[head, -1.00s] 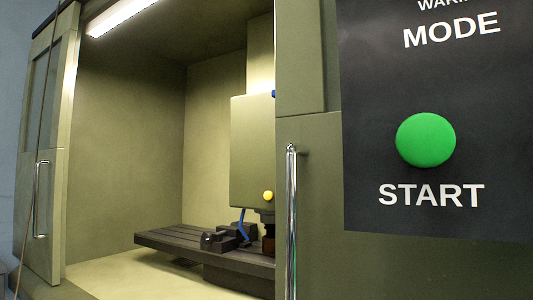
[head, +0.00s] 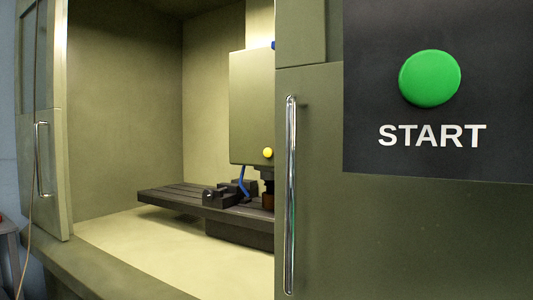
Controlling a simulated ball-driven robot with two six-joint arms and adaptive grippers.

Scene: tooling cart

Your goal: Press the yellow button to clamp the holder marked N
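A small yellow button (head: 267,153) sits low on the front of the olive spindle head (head: 251,105) inside the machine. Below it a dark spindle nose and a brownish cylindrical part (head: 268,201) show, partly cut off by the right door edge. I cannot make out a mark N or tell whether that part is the holder. Neither of my grippers is in view.
A dark slotted table (head: 175,197) with a vise (head: 226,194) and a blue hose (head: 243,182) lies under the spindle. The right door with its chrome handle (head: 290,195) stands in front. A panel with a green START button (head: 430,78) is at right. The left door (head: 50,150) is slid aside.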

